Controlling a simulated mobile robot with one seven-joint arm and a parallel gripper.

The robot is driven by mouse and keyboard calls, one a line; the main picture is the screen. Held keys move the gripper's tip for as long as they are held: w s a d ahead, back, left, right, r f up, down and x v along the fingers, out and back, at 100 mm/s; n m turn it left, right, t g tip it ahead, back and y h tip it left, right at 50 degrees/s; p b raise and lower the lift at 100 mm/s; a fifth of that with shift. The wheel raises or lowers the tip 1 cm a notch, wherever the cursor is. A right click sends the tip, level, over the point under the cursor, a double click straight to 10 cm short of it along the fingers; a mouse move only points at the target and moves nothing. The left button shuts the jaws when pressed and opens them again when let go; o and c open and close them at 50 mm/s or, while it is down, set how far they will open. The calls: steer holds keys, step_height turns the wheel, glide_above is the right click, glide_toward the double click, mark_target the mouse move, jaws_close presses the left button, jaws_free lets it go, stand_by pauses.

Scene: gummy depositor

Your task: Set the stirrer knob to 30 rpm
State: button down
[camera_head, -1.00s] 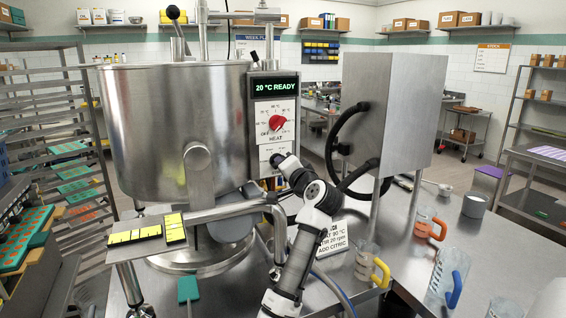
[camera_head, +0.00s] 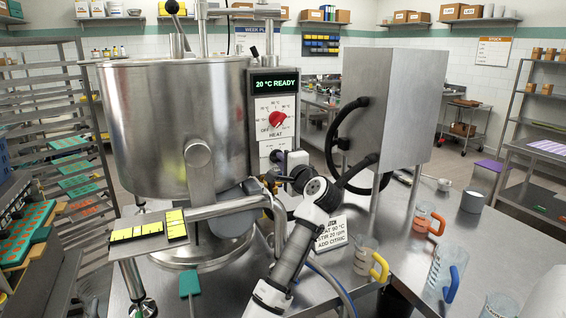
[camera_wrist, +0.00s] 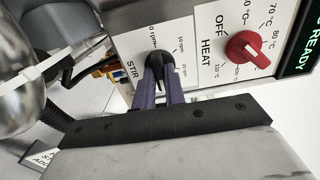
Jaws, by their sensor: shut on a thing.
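The stirrer knob (camera_wrist: 158,64) is black and sits on the white STIR dial (camera_wrist: 140,58) in the wrist view. Rpm marks surround it, with 10 and 20 rpm partly readable; I cannot tell which mark the knob points to. My gripper (camera_wrist: 159,82) has its two purple fingers on either side of the knob, shut on it. In the head view my gripper (camera_head: 272,178) is at the lower control panel (camera_head: 275,148), and my arm and hand hide the knob there.
The red HEAT knob (camera_head: 277,119) is above the stir dial, pointing near OFF. The display (camera_head: 275,84) reads 20 °C READY. The steel kettle (camera_head: 178,130) stands left. A black hose loop (camera_head: 333,140) is close right of my wrist. A batch card (camera_head: 330,234) reads stir 20 rpm.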

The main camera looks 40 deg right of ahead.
steer(key=shift+f, duration=0.15)
steer(key=c, duration=1.5)
jaws_free()
steer(key=shift+o, duration=0.2)
steer(key=b+v, duration=0.5)
steer(key=v, duration=0.9)
steer(key=shift+d, duration=0.1)
